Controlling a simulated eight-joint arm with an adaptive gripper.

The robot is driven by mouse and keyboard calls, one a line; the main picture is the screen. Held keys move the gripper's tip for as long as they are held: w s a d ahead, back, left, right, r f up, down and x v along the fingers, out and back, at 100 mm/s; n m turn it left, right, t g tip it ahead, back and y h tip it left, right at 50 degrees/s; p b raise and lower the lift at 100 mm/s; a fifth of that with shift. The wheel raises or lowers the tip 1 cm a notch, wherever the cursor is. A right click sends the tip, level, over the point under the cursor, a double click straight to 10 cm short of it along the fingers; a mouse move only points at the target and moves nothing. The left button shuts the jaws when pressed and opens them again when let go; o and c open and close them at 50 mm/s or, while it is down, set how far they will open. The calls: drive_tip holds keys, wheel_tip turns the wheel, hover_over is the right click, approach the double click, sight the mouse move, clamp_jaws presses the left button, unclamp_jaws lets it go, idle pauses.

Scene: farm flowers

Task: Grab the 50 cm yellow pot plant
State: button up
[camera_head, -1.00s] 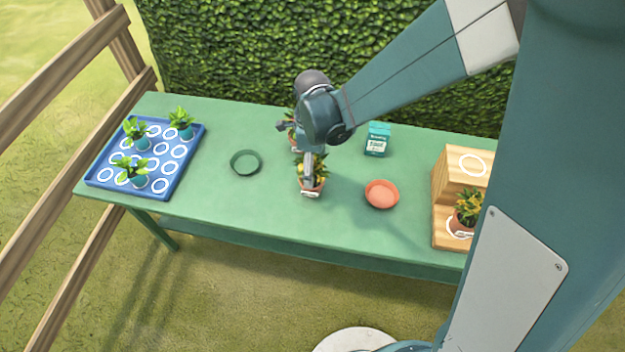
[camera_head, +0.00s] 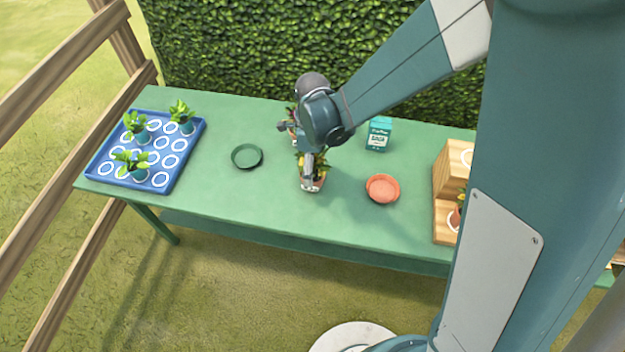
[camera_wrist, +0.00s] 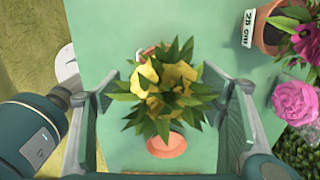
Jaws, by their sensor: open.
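A potted plant with yellow flowers (camera_wrist: 168,85) and green leaves stands between the open fingers of my gripper (camera_wrist: 165,110) in the wrist view. The fingers are apart on both sides of the foliage, and no firm contact shows.
A pink-flowered pot labelled 25 cm (camera_wrist: 262,28) stands close by. A blue tray (camera_head: 112,181) with several plants is at the left. A dark green saucer (camera_head: 247,157), an orange dish (camera_head: 383,188), a teal carton (camera_head: 378,134) and a wooden step stand (camera_head: 447,200) share the table (camera_head: 215,200).

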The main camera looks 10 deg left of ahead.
drive_tip(key=shift+w+f+b, duration=0.15)
drive_tip(key=shift+f+b, duration=0.15)
drive_tip(key=shift+f, duration=1)
drive_tip(key=shift+w+f+b, duration=0.15)
drive_tip(key=shift+f+b, duration=0.15)
drive_tip(key=shift+f, duration=1)
drive_tip(key=c, duration=1.2)
drive_tip(key=shift+r, duration=0.15)
drive_tip(key=shift+r+p, duration=0.95)
drive_tip(key=shift+r, duration=3.95)
